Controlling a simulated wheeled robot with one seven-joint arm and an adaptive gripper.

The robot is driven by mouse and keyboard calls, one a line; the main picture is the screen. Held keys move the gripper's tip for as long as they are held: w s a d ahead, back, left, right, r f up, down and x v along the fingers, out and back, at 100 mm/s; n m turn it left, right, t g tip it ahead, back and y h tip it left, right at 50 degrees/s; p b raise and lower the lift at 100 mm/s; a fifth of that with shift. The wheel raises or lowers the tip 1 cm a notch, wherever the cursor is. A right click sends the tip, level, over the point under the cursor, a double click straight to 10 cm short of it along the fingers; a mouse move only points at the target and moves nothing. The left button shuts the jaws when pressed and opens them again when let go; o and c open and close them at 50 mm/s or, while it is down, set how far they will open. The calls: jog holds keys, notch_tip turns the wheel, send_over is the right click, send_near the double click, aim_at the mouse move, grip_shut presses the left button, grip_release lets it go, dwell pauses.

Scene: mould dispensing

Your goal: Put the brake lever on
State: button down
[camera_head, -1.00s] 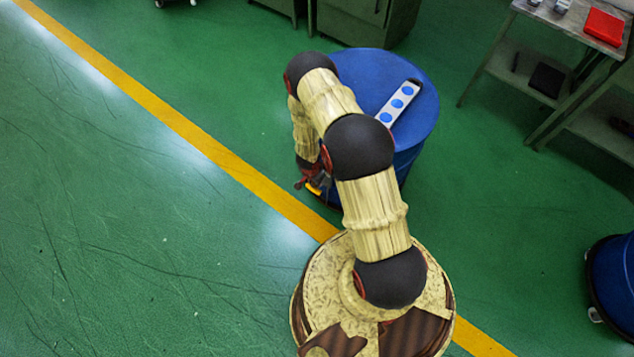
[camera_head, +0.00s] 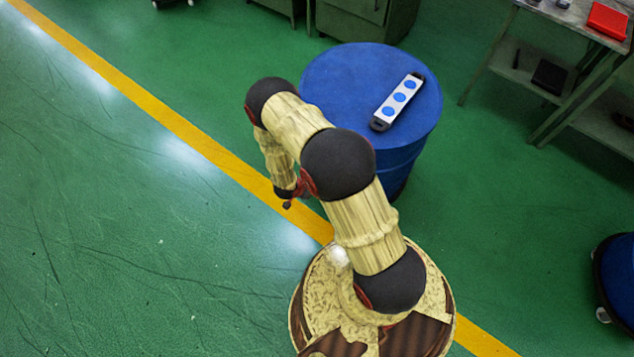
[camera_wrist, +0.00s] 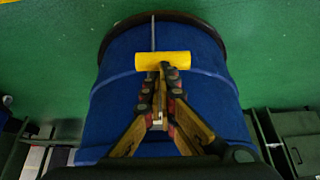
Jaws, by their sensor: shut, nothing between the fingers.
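The brake lever appears to be the yellow cylindrical handle (camera_wrist: 178,59) with a thin grey rod in the wrist view. The rod runs up to the dark rim at the end of the blue drum (camera_wrist: 110,70). My gripper (camera_wrist: 161,67) is shut, its fingertips at the handle's lower edge in the picture. I cannot tell whether they touch it. In the head view my gripper (camera_head: 287,203) is low, left of the drum (camera_head: 335,75), and the yellow handle is not visible there.
A grey bar with several blue round buttons (camera_head: 398,99) lies on the drum top. A shelf table with a red box (camera_head: 608,20) stands at upper right, a green cabinet (camera_head: 365,15) behind the drum. Another blue drum (camera_head: 618,270) is at right. Green floor is free at left.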

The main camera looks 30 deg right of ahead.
notch_tip(320, 180, down, 8)
jog(key=a+h+b, duration=0.1)
jog(key=a+b, duration=0.1)
jog(key=b, duration=0.3)
jog(key=shift+s+f+h, duration=0.25)
jog(key=shift+s+h, duration=0.05)
jog(key=shift+s, duration=0.05)
dwell(0.6)
